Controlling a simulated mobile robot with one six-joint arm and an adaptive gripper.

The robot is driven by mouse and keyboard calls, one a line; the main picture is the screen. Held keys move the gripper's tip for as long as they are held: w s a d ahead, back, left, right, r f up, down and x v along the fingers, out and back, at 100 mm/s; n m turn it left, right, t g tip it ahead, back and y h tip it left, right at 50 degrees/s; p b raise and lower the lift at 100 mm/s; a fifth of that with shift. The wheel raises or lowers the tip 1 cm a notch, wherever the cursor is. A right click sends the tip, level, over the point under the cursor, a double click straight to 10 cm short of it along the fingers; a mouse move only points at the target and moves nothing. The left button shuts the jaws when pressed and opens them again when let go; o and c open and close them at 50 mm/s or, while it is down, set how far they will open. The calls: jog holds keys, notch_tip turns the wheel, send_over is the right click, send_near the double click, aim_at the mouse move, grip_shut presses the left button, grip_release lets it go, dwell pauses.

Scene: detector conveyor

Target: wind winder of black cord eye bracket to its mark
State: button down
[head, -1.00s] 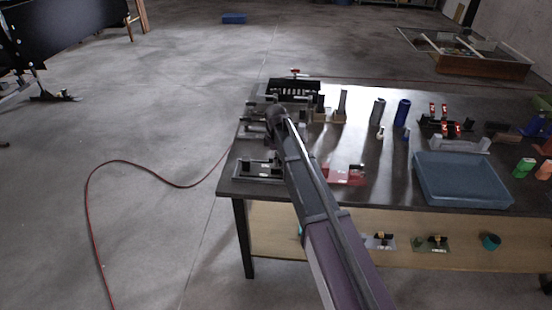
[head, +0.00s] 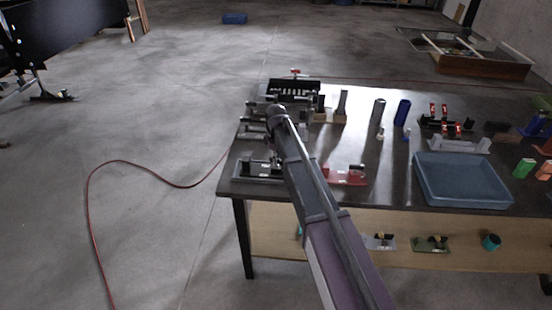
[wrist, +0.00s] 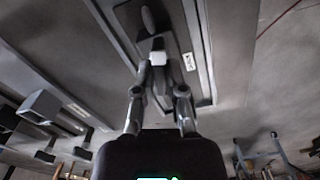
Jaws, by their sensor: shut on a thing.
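The black cord eye bracket (head: 252,170) appears to be the dark base at the table's front left corner. In the wrist view a dark grey plate (wrist: 200,84) with a small white label runs behind my fingers. My gripper (wrist: 158,66) is shut on a small pale piece (wrist: 158,57), which looks like the winder, at this plate. A dark post and a grey rounded part (wrist: 148,18) stand just beyond it. In the head view my gripper (head: 272,152) hangs over the bracket, partly behind my arm. I cannot make out the mark or the winder's angle.
A red fixture (head: 346,176) stands just right of my arm, and a blue tray (head: 463,203) farther right. Similar dark fixtures (head: 254,131) line the table's left edge behind the bracket. Upright cylinders (head: 402,112) stand at the back. The floor left of the table is mostly clear.

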jog(key=m, duration=1)
dwell(0.4)
jog(key=c, duration=0.7)
grip_release()
